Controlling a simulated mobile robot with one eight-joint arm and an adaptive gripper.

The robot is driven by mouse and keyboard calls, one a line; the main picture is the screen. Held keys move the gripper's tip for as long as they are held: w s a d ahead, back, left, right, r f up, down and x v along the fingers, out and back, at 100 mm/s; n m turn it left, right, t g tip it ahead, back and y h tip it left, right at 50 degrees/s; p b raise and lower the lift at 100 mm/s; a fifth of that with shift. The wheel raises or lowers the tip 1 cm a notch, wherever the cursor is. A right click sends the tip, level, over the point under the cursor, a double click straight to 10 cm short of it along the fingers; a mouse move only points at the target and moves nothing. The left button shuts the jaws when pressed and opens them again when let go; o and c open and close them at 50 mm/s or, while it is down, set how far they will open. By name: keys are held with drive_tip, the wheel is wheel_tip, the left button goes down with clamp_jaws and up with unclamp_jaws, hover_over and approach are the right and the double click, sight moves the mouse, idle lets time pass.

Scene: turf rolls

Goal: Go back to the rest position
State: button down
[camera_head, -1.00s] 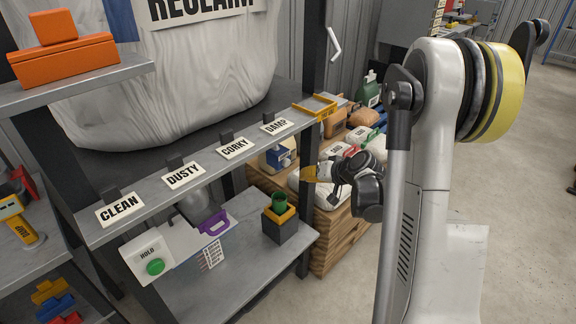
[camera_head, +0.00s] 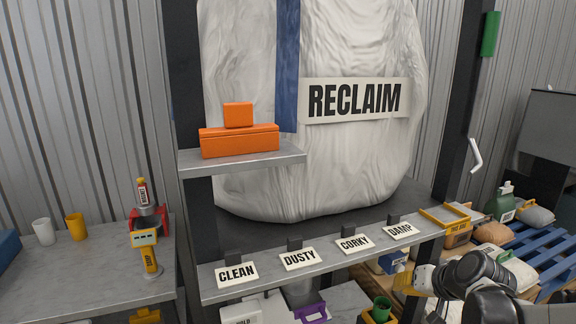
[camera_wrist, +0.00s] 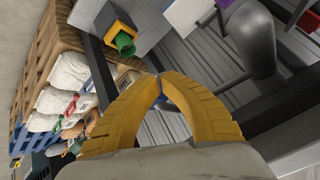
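My gripper shows in the wrist view (camera_wrist: 160,78), its two curved yellow fingers meeting at the tips in an arch. Nothing shows held between them. In the head view, part of my gripper's yellow finger (camera_head: 404,281) shows at the lower right, beside the right end of the labelled shelf, with my dark wrist and arm next to it. The rest of my arm is cut off by the lower right edge.
The metal shelf (camera_head: 330,265) carries signs CLEAN, DUSTY, CORKY and DAMP. A large RECLAIM bag (camera_head: 310,180) hangs behind it. A green cup (camera_wrist: 124,43) and pale sacks (camera_wrist: 68,72) by a wooden pallet stack (camera_wrist: 45,60) lie below my gripper. An orange box (camera_head: 240,140) sits on the upper shelf.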

drive_tip(key=s+a+r+n, duration=0.1)
drive_tip(key=s+a, duration=0.2)
drive_tip(key=s, duration=0.3)
drive_tip(key=s+a+r+n+g+h, duration=0.1)
drive_tip(key=s+a+r, duration=0.1)
drive_tip(key=s, duration=0.5)
drive_tip(key=s+a+r+n+h, duration=0.1)
drive_tip(key=s+a+r, duration=0.1)
drive_tip(key=s+a, duration=0.3)
drive_tip(key=shift+s+r, duration=0.15)
drive_tip(key=shift+s, duration=1)
